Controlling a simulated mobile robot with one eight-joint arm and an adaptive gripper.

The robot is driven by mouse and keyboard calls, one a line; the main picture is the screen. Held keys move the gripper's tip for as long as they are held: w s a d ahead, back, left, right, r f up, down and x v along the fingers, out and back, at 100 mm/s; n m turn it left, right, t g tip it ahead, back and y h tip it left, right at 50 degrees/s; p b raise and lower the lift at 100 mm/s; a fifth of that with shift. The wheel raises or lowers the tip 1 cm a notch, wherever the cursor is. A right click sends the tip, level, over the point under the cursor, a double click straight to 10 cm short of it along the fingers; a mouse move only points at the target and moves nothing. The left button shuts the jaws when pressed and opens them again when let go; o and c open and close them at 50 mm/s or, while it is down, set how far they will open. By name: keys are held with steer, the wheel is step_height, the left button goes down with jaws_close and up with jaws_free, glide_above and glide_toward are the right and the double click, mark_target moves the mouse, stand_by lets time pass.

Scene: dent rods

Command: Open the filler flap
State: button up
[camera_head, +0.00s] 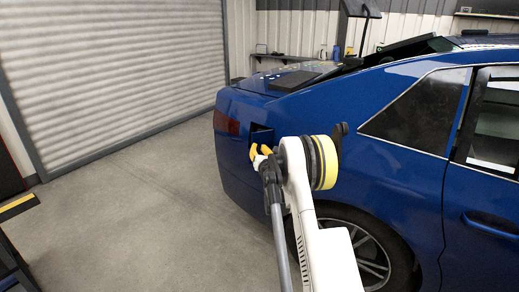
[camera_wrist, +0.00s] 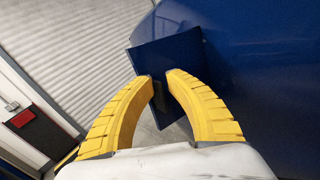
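The filler flap (camera_wrist: 178,55) is a dark blue, roughly square panel on the blue car's rear side. In the wrist view it stands out from the body at an angle, with floor visible past its lower edge, so it looks open. In the head view a dark square (camera_head: 262,135) shows at the flap's place; I cannot tell flap from recess there. My gripper (camera_wrist: 161,80) has its two yellow fingers apart with a narrow gap, and the fingertips overlap the flap's lower part in view. Whether they touch it is unclear. My gripper (camera_head: 260,151) partly covers the flap area in the head view.
A corrugated shutter (camera_head: 110,70) stands at the back left. The grey floor (camera_head: 130,220) left of the car is clear.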

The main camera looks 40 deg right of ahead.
steer(key=shift+s+d, duration=0.1)
steer(key=v, duration=1.2)
stand_by(0.4)
